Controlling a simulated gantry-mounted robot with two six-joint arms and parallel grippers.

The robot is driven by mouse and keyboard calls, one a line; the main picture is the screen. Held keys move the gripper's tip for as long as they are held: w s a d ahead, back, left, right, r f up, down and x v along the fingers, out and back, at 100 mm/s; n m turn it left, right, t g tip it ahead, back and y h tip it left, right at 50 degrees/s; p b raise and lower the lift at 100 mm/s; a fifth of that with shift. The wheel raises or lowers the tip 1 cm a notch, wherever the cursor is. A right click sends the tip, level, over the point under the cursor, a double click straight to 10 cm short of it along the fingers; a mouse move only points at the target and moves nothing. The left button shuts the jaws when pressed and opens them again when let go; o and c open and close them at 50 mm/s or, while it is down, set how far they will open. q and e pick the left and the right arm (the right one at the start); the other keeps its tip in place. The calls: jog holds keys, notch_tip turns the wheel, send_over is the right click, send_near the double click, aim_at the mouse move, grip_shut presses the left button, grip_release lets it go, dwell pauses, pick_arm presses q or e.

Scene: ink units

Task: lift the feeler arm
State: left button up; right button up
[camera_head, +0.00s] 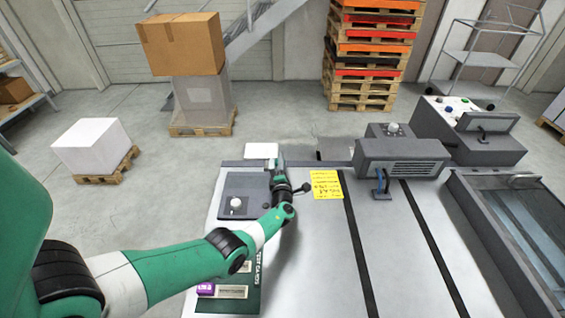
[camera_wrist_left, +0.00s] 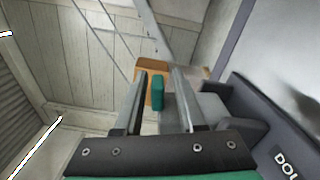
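My left gripper (camera_head: 279,163) is over the far end of the grey-white machine, beside a dark grey control box (camera_head: 243,190) with a white knob. In the left wrist view my left gripper (camera_wrist_left: 160,85) has its two fingers apart. A small teal block (camera_wrist_left: 158,92) shows between the fingers, with a gap on each side; I cannot tell how far beyond them it is or whether it belongs to the feeler arm. A rod with a black ball (camera_head: 305,187) sticks out right of my wrist. I cannot pick out the feeler arm for certain. My right gripper is not in view.
A yellow note (camera_head: 326,184) lies on the machine top. A grey motor housing (camera_head: 402,160) stands right of it, and a dark tray (camera_head: 515,230) is at the far right. A white pad (camera_head: 261,150) is at the far edge. The pale surface between the black strips is clear.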

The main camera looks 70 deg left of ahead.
pick_arm(q)
jog(key=shift+o, duration=0.3)
jog(key=shift+d+r, duration=0.1)
jog(key=shift+r, duration=0.05)
jog(key=shift+s+d+r+p, duration=0.1)
jog(key=shift+d+p, duration=0.2)
jog(key=shift+p, duration=0.15)
jog(key=p+v, duration=0.5)
jog(key=v, duration=0.6)
jog(key=shift+p, duration=0.3)
jog(key=shift+a, duration=0.1)
